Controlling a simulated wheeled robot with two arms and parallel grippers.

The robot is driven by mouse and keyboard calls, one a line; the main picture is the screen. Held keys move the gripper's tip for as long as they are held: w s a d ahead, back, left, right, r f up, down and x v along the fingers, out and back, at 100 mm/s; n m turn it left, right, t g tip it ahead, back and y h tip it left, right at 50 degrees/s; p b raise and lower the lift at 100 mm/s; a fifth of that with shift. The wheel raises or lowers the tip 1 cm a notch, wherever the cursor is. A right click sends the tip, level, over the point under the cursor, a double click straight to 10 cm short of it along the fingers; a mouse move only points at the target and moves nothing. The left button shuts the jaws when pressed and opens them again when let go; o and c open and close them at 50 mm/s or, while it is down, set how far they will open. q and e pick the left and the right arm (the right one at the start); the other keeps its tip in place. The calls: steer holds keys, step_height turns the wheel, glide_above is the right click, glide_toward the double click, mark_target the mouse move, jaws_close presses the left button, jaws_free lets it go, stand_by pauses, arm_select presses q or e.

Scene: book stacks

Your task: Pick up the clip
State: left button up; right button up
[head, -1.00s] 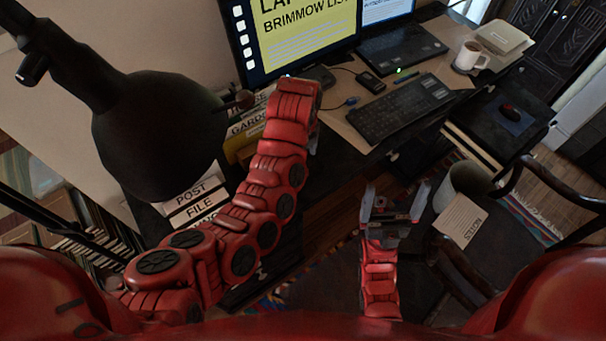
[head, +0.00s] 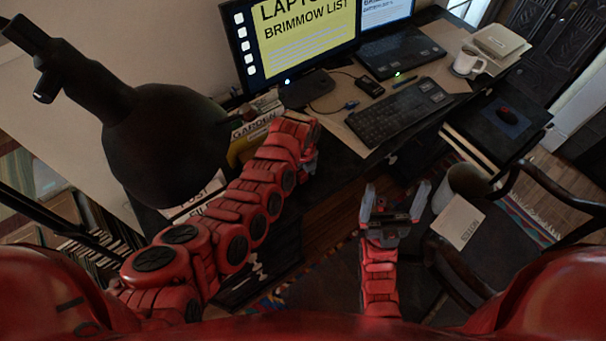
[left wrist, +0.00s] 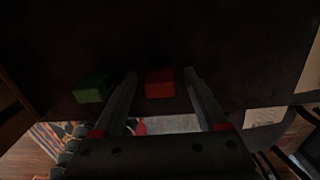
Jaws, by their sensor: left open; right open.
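In the left wrist view, a small red block-like thing (left wrist: 160,83) and a small green one (left wrist: 92,88) show against a dark surface (left wrist: 225,50). The picture is too dark to tell whether either is the clip, and I make out no clip in the head view. My left gripper (left wrist: 160,80) is open, with the red thing between its fingertips in the picture; I see no contact. In the head view, its fingers are mostly hidden by the wrist beside the desk's front edge. My right gripper (head: 396,192) is open and empty, low in front of the desk.
The desk holds a monitor (head: 300,45), a keyboard (head: 398,112), a laptop (head: 400,52) and a white mug (head: 467,63). A black lamp (head: 165,145) blocks the left side. A chair (head: 555,200) and a bin (head: 466,182) stand at the right.

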arm_select(q)
jaws_close()
stand_by(0.4)
steer(key=shift+r, duration=0.15)
